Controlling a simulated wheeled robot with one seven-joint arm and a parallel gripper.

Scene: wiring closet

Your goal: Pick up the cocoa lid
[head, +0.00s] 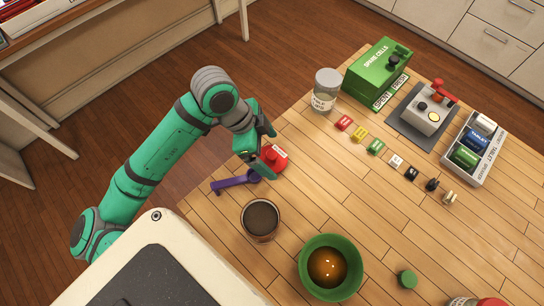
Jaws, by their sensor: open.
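A red round lid (274,162) with a small white label lies near the left edge of the wooden table; the label is too small to read, but it is likely the cocoa lid. My gripper (266,146) is open, low over the far-left side of this lid, with its fingers partly covering it. I cannot tell whether the fingers touch the lid. An open jar of dark brown powder (261,219) stands nearer to me, without a lid on it.
A purple scoop (232,182) lies just left of the lid. A green bowl (304,268) of brown liquid and a small green lid (407,279) are nearer. A clear jar (326,88), a green box (376,73) and several small coloured blocks stand beyond.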

